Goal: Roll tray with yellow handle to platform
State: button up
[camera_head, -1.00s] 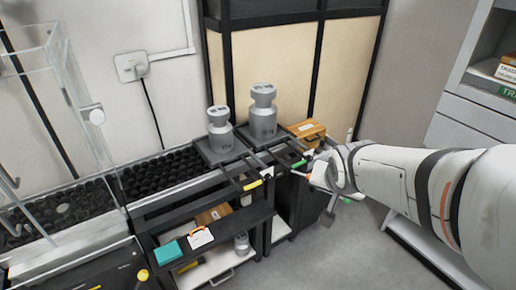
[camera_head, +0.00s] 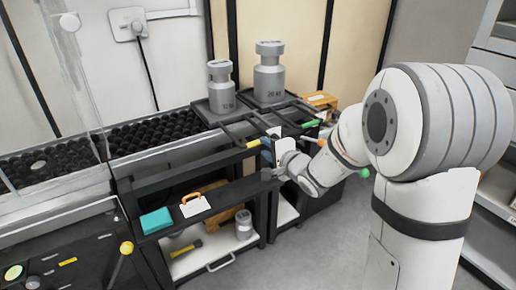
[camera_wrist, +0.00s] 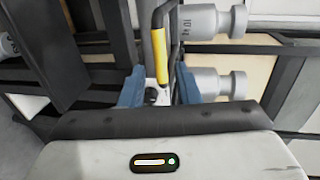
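The tray with the yellow handle (camera_head: 253,144) stands at the right end of the ball-covered bed (camera_head: 150,137). A smaller grey weight (camera_head: 221,88) sits on this tray. The handle also shows as a yellow bar in the wrist view (camera_wrist: 160,48). My gripper (camera_wrist: 160,88) has its blue fingers on either side of the bar, with gaps visible, so it is open. In the head view my gripper (camera_head: 268,150) is close by the handle, partly hidden by my wrist. The bed leads left into the clear enclosure; I cannot tell which part is the platform.
A second tray with a green handle (camera_head: 309,124) and a larger weight (camera_head: 269,72) stands to the right. An orange-brown case (camera_head: 320,100) is behind. Open floor lies in front.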

aim_at(258, 143)
jog(key=b+x, duration=0.1)
jog(key=x, duration=0.5)
jog(key=shift+c, duration=0.3)
jog(key=shift+d, duration=0.1)
grip_shut()
